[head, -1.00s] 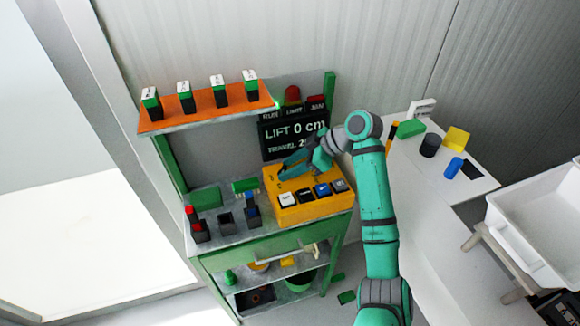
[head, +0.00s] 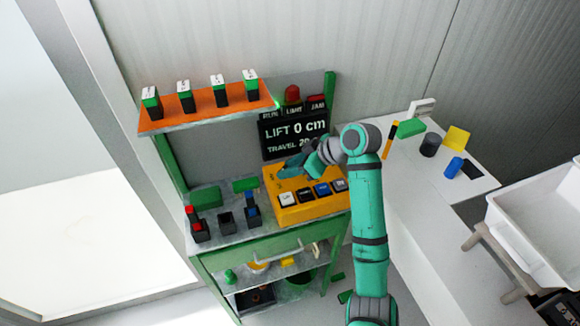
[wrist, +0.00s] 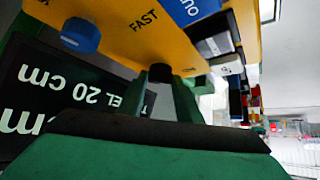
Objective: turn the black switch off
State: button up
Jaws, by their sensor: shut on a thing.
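The yellow control box (head: 312,210) stands on the green workbench under the display. Its sloped front has a row of buttons, including a black one (head: 304,195) and a blue one (head: 322,189). My gripper (head: 287,170) reaches down onto the upper left of the box top. In the wrist view the box appears upside down, with a blue knob (wrist: 80,35) and the word FAST. There my gripper (wrist: 160,82) is shut on a small dark piece (wrist: 160,72) at the panel, which looks like the black switch. The fingers hide most of it, so its setting cannot be told.
A display (head: 294,134) reading LIFT 0 cm stands behind the box. An orange shelf (head: 207,111) with several green and black blocks is at upper left. Black holders (head: 226,223) stand left of the box. A white table (head: 405,195) and white bin (head: 545,225) are at right.

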jog(key=m+t+h, duration=0.2)
jog(key=m, duration=0.1)
jog(key=m+t, duration=0.1)
jog(key=m, duration=0.1)
jog(key=shift+s+a+h, duration=0.4)
jog(key=shift+s+a+r+m+t+h, duration=0.1)
jog(key=shift+m+t+h, duration=0.4)
jog(key=shift+m, duration=0.4)
jog(key=shift+a+m+t+h, duration=0.1)
jog(key=shift+m+t+h, duration=0.2)
jog(key=shift+m+h, duration=0.45)
jog(key=shift+m, duration=0.45)
jog(key=o, duration=0.8)
jog(key=shift+c, duration=0.2)
jog(key=v, duration=1)
jog(key=shift+s+r, duration=0.25)
jog(key=shift+s, duration=0.05)
